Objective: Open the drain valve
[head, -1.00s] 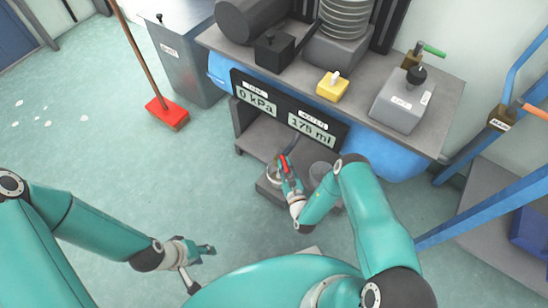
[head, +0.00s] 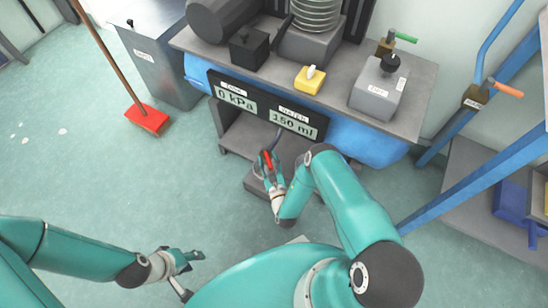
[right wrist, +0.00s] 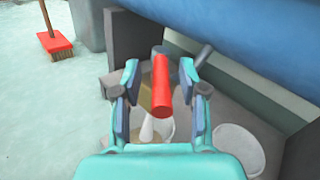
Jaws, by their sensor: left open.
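The drain valve's red handle (right wrist: 160,82) points toward the right wrist camera, below the blue tank (right wrist: 225,50). In the head view, the red handle (head: 268,160) shows small beside my right gripper (head: 266,166). In the right wrist view, my right gripper (right wrist: 160,75) is open, with a finger on each side of the handle and gaps between. A pale streak (right wrist: 147,130) hangs below the brass valve body, over what looks like a container, partly hidden. My left gripper (head: 192,258) is open and empty over the floor at lower left.
The display panel (head: 265,108) reads 0 kPa and water 150 ml. A round pale vessel (right wrist: 235,142) stands right of the valve in the wrist view. A red broom (head: 147,118) stands on the floor at left. The left floor is largely clear.

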